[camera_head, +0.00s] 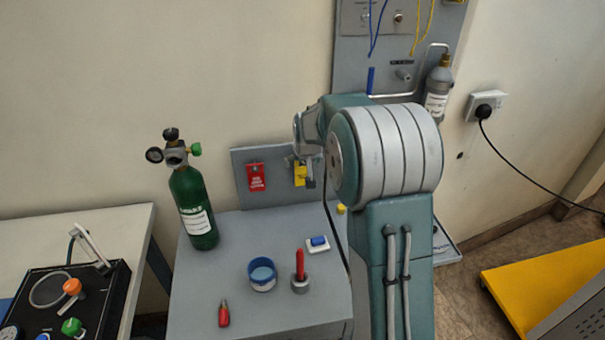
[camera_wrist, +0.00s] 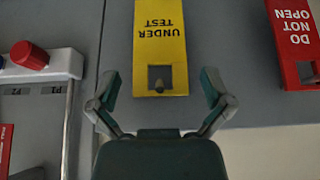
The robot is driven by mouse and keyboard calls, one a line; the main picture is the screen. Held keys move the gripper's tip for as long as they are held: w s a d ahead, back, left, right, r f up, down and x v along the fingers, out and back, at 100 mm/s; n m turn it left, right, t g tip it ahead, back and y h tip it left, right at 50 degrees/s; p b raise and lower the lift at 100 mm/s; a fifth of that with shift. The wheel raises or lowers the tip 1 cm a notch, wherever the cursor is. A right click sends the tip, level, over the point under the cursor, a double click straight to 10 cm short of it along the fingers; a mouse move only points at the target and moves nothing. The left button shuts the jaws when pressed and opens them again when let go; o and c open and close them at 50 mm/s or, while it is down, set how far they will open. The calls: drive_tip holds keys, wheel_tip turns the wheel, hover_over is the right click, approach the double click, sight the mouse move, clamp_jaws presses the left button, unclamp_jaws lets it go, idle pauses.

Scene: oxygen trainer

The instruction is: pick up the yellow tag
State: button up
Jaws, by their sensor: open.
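The yellow tag (camera_wrist: 160,35) hangs on a peg on a grey board, lettered "UNDER TEST", and appears upside down in the wrist view. In the head view the yellow tag (camera_head: 300,173) is partly hidden behind my gripper (camera_head: 310,178). In the wrist view my gripper (camera_wrist: 160,97) is open, with one finger on each side of the tag's peg end. No finger visibly touches the tag, and nothing is between the fingers except the view of the tag and its peg.
A red "DO NOT OPEN" tag (camera_wrist: 295,40) hangs beside it, also on the grey board (camera_head: 277,188). A green cylinder (camera_head: 194,205) stands at the left of the grey bench (camera_head: 200,300). A blue bowl (camera_head: 262,277), red screwdriver (camera_head: 300,265) in a holder and red tool (camera_head: 224,314) are on it.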

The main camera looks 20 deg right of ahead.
drive_tip(key=c, duration=0.8)
